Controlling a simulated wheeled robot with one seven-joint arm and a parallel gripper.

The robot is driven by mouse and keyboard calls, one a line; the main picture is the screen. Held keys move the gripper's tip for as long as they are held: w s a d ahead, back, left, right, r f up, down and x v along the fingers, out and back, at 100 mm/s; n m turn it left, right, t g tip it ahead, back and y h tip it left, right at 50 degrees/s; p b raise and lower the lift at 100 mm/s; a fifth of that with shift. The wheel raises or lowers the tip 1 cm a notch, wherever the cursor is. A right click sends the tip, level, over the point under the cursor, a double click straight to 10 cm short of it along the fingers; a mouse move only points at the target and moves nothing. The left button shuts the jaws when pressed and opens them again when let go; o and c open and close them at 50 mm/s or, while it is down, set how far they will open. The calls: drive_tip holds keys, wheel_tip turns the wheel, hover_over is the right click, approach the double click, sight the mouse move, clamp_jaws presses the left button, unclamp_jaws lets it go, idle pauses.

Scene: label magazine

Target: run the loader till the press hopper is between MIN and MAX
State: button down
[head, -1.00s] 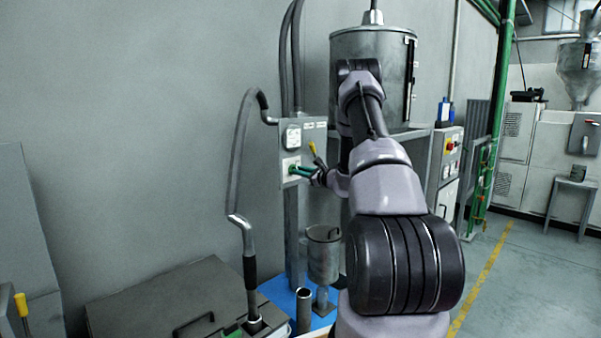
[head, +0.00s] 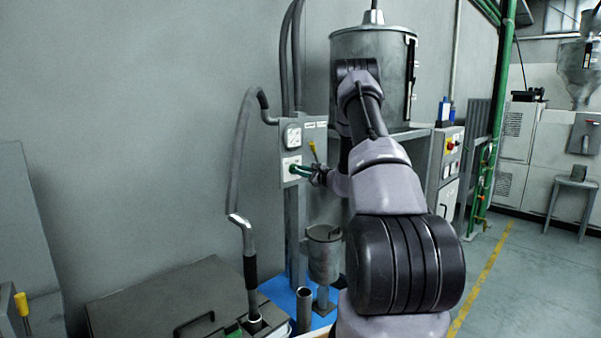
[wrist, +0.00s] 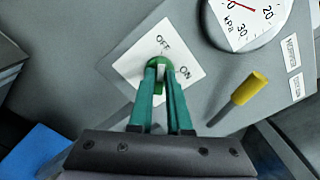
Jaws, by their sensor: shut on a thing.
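My gripper (wrist: 161,88) has its green fingers shut on the green rotary knob (wrist: 157,63) of the loader's control panel. The knob sits on a white plate (wrist: 127,67) marked OFF and ON; the fingers hide part of it, and I cannot tell its exact setting. In the head view my gripper (head: 301,171) is at the grey panel (head: 315,133). A kPa gauge (wrist: 243,14) is above the knob, with a red needle. The hopper (head: 579,62) with a small dark sight strip stands at the far right; its level and marks are too small to read.
A yellow-handled lever (wrist: 249,88) sticks out right of the knob. A large metal drum (head: 369,75) stands behind my arm. A hose with a wand (head: 249,265) stands at a grey bin (head: 170,300) below left.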

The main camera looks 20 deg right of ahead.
drive_tip(key=c, duration=0.9)
unclamp_jaws()
drive_tip(key=shift+o, duration=0.2)
drive_tip(key=shift+s, duration=0.1)
drive_tip(key=v, duration=1)
drive_tip(key=shift+s, duration=0.35)
drive_tip(key=shift+d, duration=0.2)
